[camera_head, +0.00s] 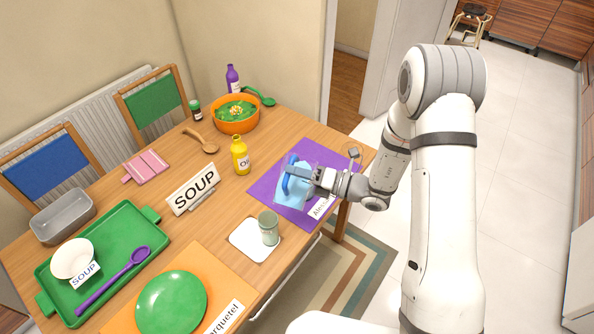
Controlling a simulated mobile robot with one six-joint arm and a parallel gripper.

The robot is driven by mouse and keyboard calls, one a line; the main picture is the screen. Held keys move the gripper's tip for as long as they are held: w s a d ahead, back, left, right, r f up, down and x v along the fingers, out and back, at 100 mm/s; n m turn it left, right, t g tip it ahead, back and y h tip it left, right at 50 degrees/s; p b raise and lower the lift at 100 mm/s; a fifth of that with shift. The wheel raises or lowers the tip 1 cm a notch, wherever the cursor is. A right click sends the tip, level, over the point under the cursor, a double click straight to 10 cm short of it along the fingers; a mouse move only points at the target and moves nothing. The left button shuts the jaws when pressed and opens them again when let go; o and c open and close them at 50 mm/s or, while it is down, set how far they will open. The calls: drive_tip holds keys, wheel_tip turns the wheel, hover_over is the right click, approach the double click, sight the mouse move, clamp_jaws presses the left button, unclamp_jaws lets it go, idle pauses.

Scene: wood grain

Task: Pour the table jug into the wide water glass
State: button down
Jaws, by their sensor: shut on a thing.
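The table jug (288,194) is light blue with a darker blue handle, over the purple placemat (263,198). My gripper (312,176) reaches in from the right and is shut on the jug at its handle side. The gripper partly covers the jug, and I cannot tell whether its base touches the mat. The wide water glass (269,229) is grey-green and upright on a white square mat (246,242), in front of the jug and a little to its left. What is inside the jug and the glass cannot be made out.
A yellow bottle (241,160) and a SOUP sign (194,190) stand left of the jug. An orange bowl (236,126) and a purple bottle (232,78) are at the back. A green plate (172,303) and green tray (130,215) are at the front left.

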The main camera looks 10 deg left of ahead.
drive_tip(key=s+f+n+b, duration=0.1)
drive_tip(key=b, duration=0.1)
drive_tip(key=shift+n+b, duration=0.3)
drive_tip(key=shift+s+a+n+b, duration=0.15)
drive_tip(key=shift+s+n+b, duration=0.5)
drive_tip(key=shift+n+b, duration=0.3)
drive_tip(key=shift+s+r+n, duration=0.15)
drive_tip(key=shift+s+n, duration=0.05)
drive_tip(key=shift+n, duration=0.05)
